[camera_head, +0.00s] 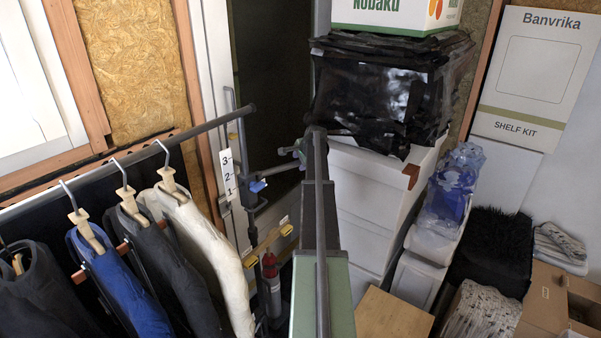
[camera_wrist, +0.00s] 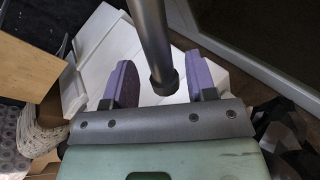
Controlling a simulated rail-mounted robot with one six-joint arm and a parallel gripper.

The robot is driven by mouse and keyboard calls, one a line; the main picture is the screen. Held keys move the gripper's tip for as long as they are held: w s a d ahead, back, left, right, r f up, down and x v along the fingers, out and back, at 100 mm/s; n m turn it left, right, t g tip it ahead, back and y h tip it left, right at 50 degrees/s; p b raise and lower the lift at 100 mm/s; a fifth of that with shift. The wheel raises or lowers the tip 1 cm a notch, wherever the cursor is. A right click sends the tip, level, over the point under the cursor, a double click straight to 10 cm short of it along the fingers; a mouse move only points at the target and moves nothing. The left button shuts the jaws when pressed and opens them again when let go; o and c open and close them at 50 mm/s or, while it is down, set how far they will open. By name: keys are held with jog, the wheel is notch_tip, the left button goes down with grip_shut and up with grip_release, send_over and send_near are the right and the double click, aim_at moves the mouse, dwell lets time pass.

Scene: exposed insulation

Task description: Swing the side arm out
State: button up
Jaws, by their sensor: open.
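The side arm (camera_head: 277,172) looks like a short, thin dark bar reaching right from the upright post (camera_head: 246,165) by the door; its far end is partly hidden by my arm. A blue piece (camera_head: 258,186) sits near its root. In the wrist view, my gripper (camera_wrist: 160,85) is open, with two purple-padded fingers set wide apart. A grey tube with a dark end cap (camera_wrist: 162,80) comes down from the top and ends between the fingers in the picture. Neither finger visibly touches it. I cannot tell which tube this is.
A clothes rail (camera_head: 130,155) with several hanging garments fills the left. A number strip (camera_head: 228,173) reading 3, 2, 1 is near the post. White drawers (camera_head: 375,195) under black-wrapped bundles (camera_head: 375,100) stand right of my arm. A red bottle (camera_head: 270,270) stands low.

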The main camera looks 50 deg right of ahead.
jog(key=shift+w+d+f, duration=0.1)
jog(key=shift+w+f, duration=0.1)
jog(key=shift+f, duration=0.2)
jog(key=shift+r, duration=0.15)
grip_shut()
jog(key=shift+s, duration=0.1)
